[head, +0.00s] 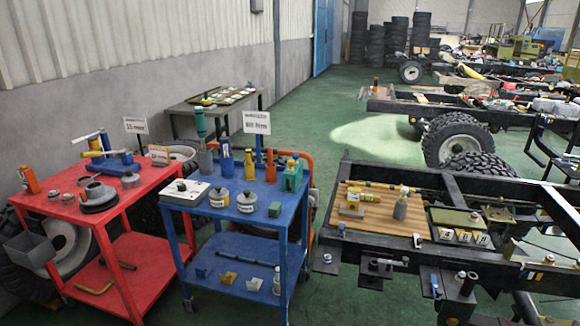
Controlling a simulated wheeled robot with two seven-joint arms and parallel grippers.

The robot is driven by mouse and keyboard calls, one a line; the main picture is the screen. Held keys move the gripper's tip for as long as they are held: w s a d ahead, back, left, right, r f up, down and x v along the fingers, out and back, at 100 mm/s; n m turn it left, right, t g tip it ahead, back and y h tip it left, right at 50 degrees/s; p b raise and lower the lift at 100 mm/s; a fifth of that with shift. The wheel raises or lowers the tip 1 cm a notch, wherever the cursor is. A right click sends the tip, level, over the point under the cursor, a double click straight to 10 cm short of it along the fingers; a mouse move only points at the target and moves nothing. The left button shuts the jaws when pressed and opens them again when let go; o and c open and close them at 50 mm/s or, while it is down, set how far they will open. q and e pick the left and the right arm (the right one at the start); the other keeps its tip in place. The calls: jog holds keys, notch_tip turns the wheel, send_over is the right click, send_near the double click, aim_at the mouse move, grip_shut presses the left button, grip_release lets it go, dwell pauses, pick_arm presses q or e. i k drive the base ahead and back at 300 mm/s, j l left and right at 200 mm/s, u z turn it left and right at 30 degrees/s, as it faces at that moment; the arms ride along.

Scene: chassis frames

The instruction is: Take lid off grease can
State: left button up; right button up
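Two short grey cans with pale labels and flat lids with small knobs stand side by side on the blue cart: a left can (219,198) and a right can (247,202). Both lids look seated on their cans. The labels are too small to read, so I cannot tell which one is the grease can. Neither of my grippers is in the head view.
A red cart (130,195) stands left; a black chassis frame (380,245) stands right. Green floor (330,115) lies open behind.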

aim_at(218, 193)
jog(key=i+j+z, duration=0.1)
jog(key=i, duration=0.45)
jog(key=i+j, duration=0.15)
jog(key=i, duration=0.4)
jog(key=i+j+z, duration=0.15)
jog(key=i, duration=0.4)
jog(key=i+j+z, duration=0.1)
jog(key=i+j, duration=0.15)
jog(key=i, duration=0.3)
